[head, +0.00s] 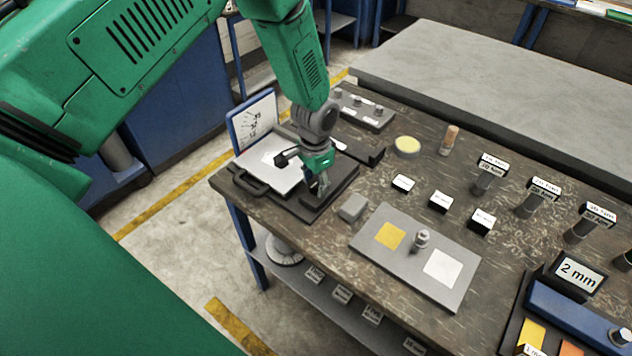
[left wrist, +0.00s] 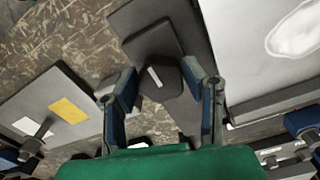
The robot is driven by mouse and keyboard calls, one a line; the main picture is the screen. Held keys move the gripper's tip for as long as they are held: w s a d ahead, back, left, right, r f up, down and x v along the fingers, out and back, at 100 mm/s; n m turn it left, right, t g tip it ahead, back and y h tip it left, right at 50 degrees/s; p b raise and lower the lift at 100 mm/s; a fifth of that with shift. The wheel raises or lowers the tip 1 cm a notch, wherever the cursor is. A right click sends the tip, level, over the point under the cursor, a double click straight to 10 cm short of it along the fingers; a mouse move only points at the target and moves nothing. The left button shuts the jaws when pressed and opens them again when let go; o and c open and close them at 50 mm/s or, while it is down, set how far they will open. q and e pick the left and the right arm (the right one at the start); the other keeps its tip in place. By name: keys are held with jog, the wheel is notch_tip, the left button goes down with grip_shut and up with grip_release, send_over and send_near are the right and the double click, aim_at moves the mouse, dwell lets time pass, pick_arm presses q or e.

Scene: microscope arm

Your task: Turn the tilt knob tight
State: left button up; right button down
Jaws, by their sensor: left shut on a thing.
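My left gripper (head: 321,184) points down over the black stand of the microscope arm (head: 335,192), at the right edge of the white plate. In the left wrist view its two fingers (left wrist: 160,80) stand on either side of a dark, faceted knob with a white mark, which I take to be the tilt knob (left wrist: 172,84). The gripper is shut on this knob. In the head view the gripper hides the knob. My right gripper is not in view.
A white plate (head: 285,178) lies left of the gripper, with a dial board (head: 254,122) behind it. A grey block (head: 352,207) and a grey tray (head: 415,257) with coloured squares are near the front. Labelled blocks and posts (head: 530,204) stand to the right.

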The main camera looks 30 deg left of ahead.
aim_at(316, 182)
pick_arm(q)
jog(key=shift+w+r, duration=0.15)
jog(key=shift+w, duration=0.1)
jog(key=o, duration=1.2)
jog(key=shift+c, duration=0.2)
jog(key=shift+s, duration=0.1)
jog(key=shift+r, duration=0.35)
notch_tip(316, 182, up, 11)
